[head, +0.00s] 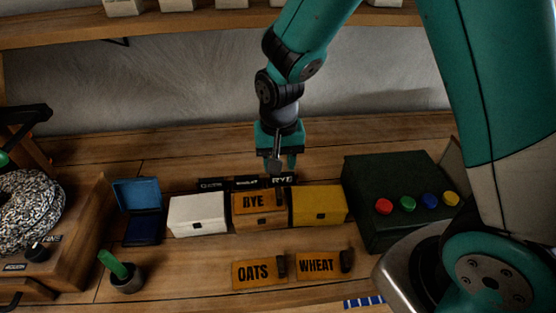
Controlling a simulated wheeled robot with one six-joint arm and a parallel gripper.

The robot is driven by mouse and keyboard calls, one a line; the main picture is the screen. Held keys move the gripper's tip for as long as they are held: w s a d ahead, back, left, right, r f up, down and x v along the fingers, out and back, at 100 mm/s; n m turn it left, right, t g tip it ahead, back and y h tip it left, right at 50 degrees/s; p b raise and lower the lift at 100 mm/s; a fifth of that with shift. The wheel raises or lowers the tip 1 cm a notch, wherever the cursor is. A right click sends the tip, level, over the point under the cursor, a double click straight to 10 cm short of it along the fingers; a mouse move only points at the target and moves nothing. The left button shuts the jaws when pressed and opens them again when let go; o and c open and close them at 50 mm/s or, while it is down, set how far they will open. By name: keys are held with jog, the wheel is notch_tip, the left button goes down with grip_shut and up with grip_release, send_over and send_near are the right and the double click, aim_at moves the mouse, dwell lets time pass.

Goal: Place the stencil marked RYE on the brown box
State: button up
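The RYE stencil (255,202), an orange plate with dark letters and a dark grip at its right end, lies on top of the brown box (261,222). The brown box is closed and stands between a white box (197,216) and a yellow box (319,206). My gripper (283,164) points down just behind and above the brown box, over the right end of a black label rack (233,183). Its fingers look apart, with nothing seen between them. It appears clear of the stencil.
The OATS stencil (258,273) and WHEAT stencil (317,265) lie in front. A dark green box with coloured buttons (378,180) stands right. An open blue box (139,210), a pot with a green handle (127,282) and a wooden mill (60,243) are left.

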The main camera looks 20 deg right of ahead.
jog(key=s+a+r+n+y, duration=0.2)
jog(key=s+r+n, duration=0.3)
jog(key=s+r, duration=0.3)
jog(key=s+a+r+n+y, duration=0.2)
jog(key=s+r+n, duration=0.3)
jog(key=s+r, duration=0.4)
jog(key=shift+s+a+n, duration=0.4)
jog(key=shift+s, duration=0.4)
